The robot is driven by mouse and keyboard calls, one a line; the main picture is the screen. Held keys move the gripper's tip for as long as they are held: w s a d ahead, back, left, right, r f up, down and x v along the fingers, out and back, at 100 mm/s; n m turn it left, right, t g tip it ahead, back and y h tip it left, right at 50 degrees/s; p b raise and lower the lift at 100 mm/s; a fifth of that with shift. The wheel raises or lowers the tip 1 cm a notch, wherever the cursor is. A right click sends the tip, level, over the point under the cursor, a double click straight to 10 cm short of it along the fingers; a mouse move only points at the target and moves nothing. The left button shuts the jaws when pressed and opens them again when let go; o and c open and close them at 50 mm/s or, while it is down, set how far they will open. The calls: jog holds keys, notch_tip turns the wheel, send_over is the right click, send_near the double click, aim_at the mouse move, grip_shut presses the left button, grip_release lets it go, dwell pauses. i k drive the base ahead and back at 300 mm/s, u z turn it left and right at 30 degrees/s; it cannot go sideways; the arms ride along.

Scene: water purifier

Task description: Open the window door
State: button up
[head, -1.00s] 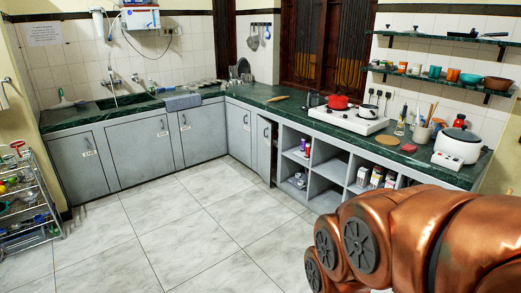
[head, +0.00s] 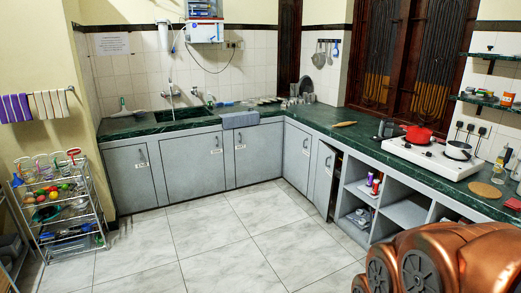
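The window (head: 393,58) has a dark brown wooden frame and tall panels with dark, patterned, grille-like middles. It stands in the wall behind the right counter, at the upper right of the head view. Its panels look shut, though a small gap cannot be ruled out. No handle on it can be made out. A second dark wooden strip (head: 289,45) stands near the back corner. My gripper is out of view. Only copper-coloured links of my arm show at the lower right, well below the window and in front of the lower shelves.
The green counter (head: 325,118) runs in an L below the window. A wire rack (head: 68,208) is at left. The tiled floor (head: 220,235) is clear.

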aim_at(321, 181)
jog(key=u, duration=0.1)
jog(key=i, duration=4.6)
jog(key=z, duration=0.05)
